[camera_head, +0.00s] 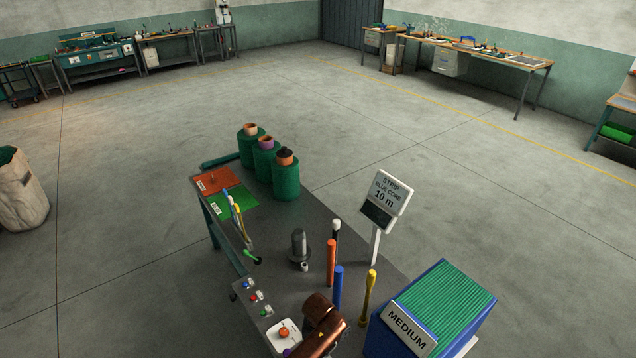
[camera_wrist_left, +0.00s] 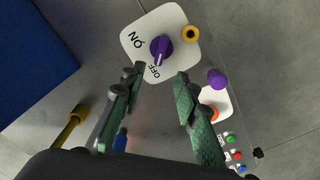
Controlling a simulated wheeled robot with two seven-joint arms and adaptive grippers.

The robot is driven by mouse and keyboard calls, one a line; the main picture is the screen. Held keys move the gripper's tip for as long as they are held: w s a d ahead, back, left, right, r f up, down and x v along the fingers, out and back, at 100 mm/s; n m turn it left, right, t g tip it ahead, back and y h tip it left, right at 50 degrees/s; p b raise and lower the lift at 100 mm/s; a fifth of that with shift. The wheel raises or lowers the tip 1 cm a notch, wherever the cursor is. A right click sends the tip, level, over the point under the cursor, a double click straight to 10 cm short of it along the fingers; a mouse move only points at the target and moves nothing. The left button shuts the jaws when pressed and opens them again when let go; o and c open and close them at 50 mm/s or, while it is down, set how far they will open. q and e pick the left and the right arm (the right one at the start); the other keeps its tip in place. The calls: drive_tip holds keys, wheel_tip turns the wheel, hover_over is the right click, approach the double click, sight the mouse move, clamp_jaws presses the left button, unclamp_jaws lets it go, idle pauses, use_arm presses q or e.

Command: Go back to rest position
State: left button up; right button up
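My left gripper (camera_wrist_left: 160,73) is open and empty in the left wrist view, its two green-grey fingers spread apart. Past the fingertips lies a white switch plate (camera_wrist_left: 184,22) with a purple dial (camera_wrist_left: 161,48); the dial's white mark points towards OFF. I cannot tell the exact gap between fingertips and plate. In the head view a copper-coloured link of my arm (camera_head: 322,322) shows at the bottom middle, over the near end of the grey table (camera_head: 345,240); the left gripper cannot be made out there. My right gripper is in neither view.
Close to the arm stand a blue post (camera_head: 338,288), an orange post (camera_head: 331,262), a yellow post (camera_head: 368,294) and the blue MEDIUM crate (camera_head: 450,300). A sign (camera_head: 386,198) and green rolls (camera_head: 285,178) stand further back.

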use_arm(q)
drive_tip(key=s+a+f+t+h, duration=0.2)
drive_tip(key=s+a, duration=1)
drive_tip(key=a, duration=0.3)
drive_tip(key=s+a+r+t+y, duration=0.1)
drive_tip(key=s+a+r, duration=0.2)
drive_tip(key=s+a, duration=0.3)
drive_tip(key=s+a+r+n+y, duration=0.1)
drive_tip(key=s+a+r, duration=0.35)
drive_tip(key=a, duration=0.35)
drive_tip(key=s+a+r+t+y, duration=0.1)
drive_tip(key=s+a+r, duration=0.1)
drive_tip(key=s+a, duration=0.45)
wheel_tip(320, 180, down, 38)
drive_tip(key=s+d+g+b, duration=0.1)
drive_tip(key=g+b, duration=0.1)
drive_tip(key=b, duration=0.5)
drive_tip(key=s+f+g+b, duration=0.1)
drive_tip(key=s+f+b, duration=0.4)
drive_tip(key=s+f, duration=1.4)
wheel_tip(320, 180, down, 3)
drive_tip(key=shift+s+d+r+m+h, duration=0.1)
drive_tip(key=shift+s+d+m+h, duration=0.1)
drive_tip(key=shift+m+h, duration=0.2)
